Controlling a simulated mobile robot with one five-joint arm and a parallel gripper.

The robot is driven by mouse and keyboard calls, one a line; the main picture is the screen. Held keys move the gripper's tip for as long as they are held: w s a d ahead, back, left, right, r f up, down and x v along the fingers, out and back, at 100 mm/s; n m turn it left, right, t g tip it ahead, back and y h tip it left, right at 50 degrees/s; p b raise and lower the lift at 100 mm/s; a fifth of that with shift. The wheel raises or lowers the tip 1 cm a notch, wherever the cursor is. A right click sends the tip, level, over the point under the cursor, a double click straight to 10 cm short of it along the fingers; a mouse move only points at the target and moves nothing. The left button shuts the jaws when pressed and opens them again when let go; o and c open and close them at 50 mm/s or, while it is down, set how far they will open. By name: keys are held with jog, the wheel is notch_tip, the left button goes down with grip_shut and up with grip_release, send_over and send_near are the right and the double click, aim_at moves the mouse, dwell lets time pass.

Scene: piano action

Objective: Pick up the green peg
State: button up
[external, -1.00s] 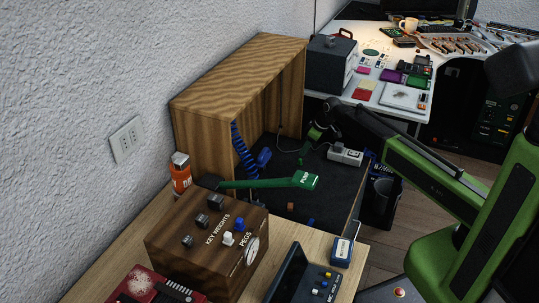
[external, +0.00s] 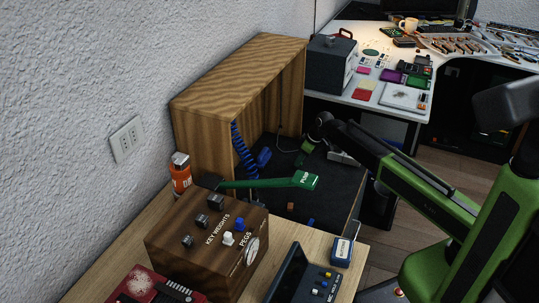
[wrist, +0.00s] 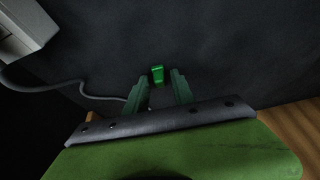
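The green peg (wrist: 157,75) is small and lies on the dark mat (wrist: 235,65), in the upper middle of the wrist view. My gripper (wrist: 158,78) is open, with its two green fingers apart. The peg shows between the fingertips and slightly beyond them, with a gap on each side. I cannot tell how high the fingertips are above the mat. In the external view my gripper (external: 307,150) reaches down inside the wooden cabinet's dark floor area. I cannot pick out the peg for certain there.
A white power strip (external: 342,158) with a cable lies beside my gripper, partly behind my arm. The wooden cabinet (external: 240,75) stands to the left. A green lever (external: 270,183) and a wooden box (external: 205,240) with a white and a blue peg are nearer the camera.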

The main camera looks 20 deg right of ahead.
grip_shut()
jog(key=shift+r+p, duration=0.55)
notch_tip(320, 180, up, 4)
jog(key=p, duration=0.4)
jog(key=s+d+r+p, duration=0.3)
jog(key=d+r+p, duration=0.3)
jog(key=d, duration=0.5)
jog(key=shift+d, duration=0.15)
